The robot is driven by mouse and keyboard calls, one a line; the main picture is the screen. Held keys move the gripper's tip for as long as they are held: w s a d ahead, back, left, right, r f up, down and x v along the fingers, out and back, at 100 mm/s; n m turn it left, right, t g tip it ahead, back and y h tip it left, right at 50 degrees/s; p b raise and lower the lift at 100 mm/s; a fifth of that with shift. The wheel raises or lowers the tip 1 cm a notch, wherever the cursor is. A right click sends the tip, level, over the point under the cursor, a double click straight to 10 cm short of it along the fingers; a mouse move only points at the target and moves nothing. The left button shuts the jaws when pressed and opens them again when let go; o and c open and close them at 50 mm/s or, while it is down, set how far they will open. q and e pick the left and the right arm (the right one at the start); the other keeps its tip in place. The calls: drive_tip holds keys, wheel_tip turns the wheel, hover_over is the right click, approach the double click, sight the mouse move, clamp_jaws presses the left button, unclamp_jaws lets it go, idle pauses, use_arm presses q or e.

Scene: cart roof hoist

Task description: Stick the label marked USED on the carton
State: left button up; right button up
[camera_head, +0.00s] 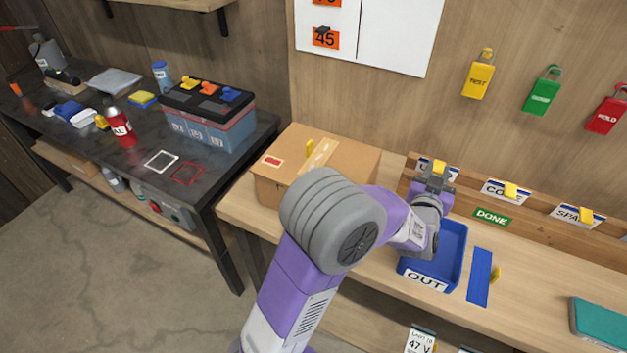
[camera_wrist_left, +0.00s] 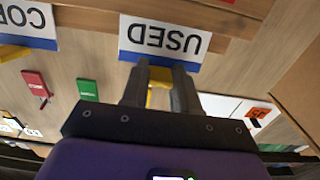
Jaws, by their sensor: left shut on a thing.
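The USED label (camera_wrist_left: 160,38) is a white card with a blue edge and a yellow tab (camera_wrist_left: 160,88). My left gripper (camera_wrist_left: 158,85) is shut on that tab. In the head view the left gripper (camera_head: 436,180) is at the left end of the wooden label rack (camera_head: 530,219), and the label (camera_head: 424,164) is mostly hidden behind it. I cannot tell whether the label touches the rack. The closed brown carton (camera_head: 355,166) stands on the bench to the left of the gripper, with a tape strip, a red-and-white sticker and a yellow tab on top.
A blue OUT tray (camera_head: 452,257) lies below my left wrist. Labels starting CO (camera_head: 493,190) and SPA (camera_head: 568,213) sit along the rack, with a green DONE sign (camera_head: 492,217). A blue strip (camera_head: 480,277) lies right of the tray. A dark side table (camera_head: 135,176) stands left.

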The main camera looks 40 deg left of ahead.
use_arm(q)
drive_tip(key=shift+r, duration=0.15)
clamp_jaws()
drive_tip(key=shift+r+p, duration=1.4)
drive_tip(key=shift+r, duration=0.25)
drive_tip(key=s+r+p, duration=0.2)
drive_tip(key=s, duration=0.1)
drive_tip(key=shift+d+r, duration=0.25)
drive_tip(key=shift+d, duration=0.15)
drive_tip(key=shift+w, duration=0.1)
